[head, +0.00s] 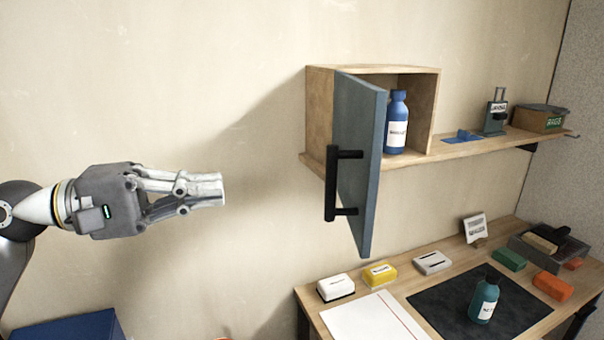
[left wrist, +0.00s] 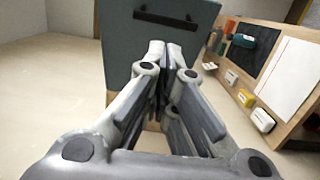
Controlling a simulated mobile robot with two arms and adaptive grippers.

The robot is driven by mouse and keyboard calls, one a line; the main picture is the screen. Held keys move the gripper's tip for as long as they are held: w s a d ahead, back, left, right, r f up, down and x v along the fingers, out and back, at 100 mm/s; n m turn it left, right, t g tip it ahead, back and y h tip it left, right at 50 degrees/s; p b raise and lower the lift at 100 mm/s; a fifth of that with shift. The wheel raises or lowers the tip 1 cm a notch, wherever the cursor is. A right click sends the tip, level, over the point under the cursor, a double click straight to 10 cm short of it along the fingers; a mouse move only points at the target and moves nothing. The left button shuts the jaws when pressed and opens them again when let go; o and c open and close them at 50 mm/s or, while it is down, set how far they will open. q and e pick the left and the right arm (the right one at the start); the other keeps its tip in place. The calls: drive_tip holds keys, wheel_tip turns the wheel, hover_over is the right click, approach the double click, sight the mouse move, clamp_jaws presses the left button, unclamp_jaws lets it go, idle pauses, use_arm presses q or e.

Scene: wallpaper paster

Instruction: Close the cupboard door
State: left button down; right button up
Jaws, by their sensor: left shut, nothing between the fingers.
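The cupboard (head: 318,110) is a small wooden box on the wall shelf. Its grey-blue door (head: 362,150) stands open, swung out toward me, with a black bar handle (head: 331,185) on its outer face. A blue bottle (head: 396,122) stands inside the cupboard. My left gripper (head: 222,189) is shut and empty, to the left of the door and apart from it in the head view. In the left wrist view, my gripper (left wrist: 172,45) points toward the door (left wrist: 120,50), whose handle (left wrist: 165,19) lies beyond the fingertips. My right gripper is not in view.
The shelf (head: 480,146) runs right, holding a blue cloth, a grey device and a cardboard box (head: 540,118). Below, a desk (head: 310,305) holds a dark mat (head: 440,305), a teal bottle (head: 484,299), white paper and several small blocks. The wall left of the cupboard is clear.

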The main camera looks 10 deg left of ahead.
use_arm(q)
drive_tip(key=p, duration=0.6)
approach(335, 146)
drive_tip(key=w+d+f, duration=0.4)
drive_tip(key=d+f, duration=0.1)
